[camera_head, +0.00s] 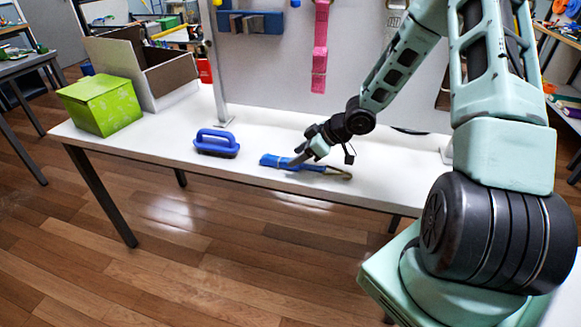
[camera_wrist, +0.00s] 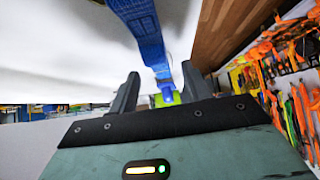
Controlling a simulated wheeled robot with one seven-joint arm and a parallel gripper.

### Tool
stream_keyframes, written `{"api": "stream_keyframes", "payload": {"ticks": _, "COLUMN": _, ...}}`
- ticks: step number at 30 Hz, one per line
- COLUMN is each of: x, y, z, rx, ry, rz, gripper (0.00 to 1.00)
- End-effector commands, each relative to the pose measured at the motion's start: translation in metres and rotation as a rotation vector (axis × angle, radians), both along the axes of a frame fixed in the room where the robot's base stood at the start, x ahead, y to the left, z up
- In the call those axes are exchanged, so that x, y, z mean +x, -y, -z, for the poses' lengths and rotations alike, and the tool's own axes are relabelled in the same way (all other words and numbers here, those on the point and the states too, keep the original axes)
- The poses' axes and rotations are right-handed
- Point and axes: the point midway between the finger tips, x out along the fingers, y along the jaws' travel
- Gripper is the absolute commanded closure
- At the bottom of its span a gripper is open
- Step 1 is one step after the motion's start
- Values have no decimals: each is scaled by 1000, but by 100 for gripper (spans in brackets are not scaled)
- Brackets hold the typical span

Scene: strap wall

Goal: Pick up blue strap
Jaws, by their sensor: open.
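The blue strap (camera_head: 280,162) lies flat and lengthwise on the white table, near its front edge, with a yellowish end to the right. In the wrist view the strap (camera_wrist: 146,38) runs from the top edge down toward the space between my fingers. My gripper (camera_head: 305,158) is low over the table at the strap's middle. In the wrist view my gripper (camera_wrist: 160,88) is open, one finger on each side of the strap's line. I cannot tell whether the fingers touch the strap. The head view hides part of the strap behind the gripper.
A blue-handled brush (camera_head: 216,143) stands left of the strap on the white table (camera_head: 170,140). A green box (camera_head: 102,104) and an open cardboard box (camera_head: 160,75) are at the left end. A pink strap (camera_head: 320,50) hangs on the upright panel (camera_head: 265,75) behind.

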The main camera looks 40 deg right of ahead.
Motion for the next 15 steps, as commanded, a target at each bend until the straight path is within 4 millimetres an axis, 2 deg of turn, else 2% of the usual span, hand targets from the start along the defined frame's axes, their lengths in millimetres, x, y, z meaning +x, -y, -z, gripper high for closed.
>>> {"api": "stream_keyframes", "payload": {"ticks": 3, "x": 9, "y": -8, "z": 20, "rx": 3, "ry": -3, "rz": -1, "gripper": 52}}
{"api": "stream_keyframes", "payload": {"ticks": 6, "x": 16, "y": -14, "z": 27, "rx": 2, "ry": -1, "rz": -2, "gripper": 52}}
{"api": "stream_keyframes", "payload": {"ticks": 15, "x": 21, "y": -16, "z": 31, "rx": 0, "ry": 0, "rz": 0, "gripper": 52}}
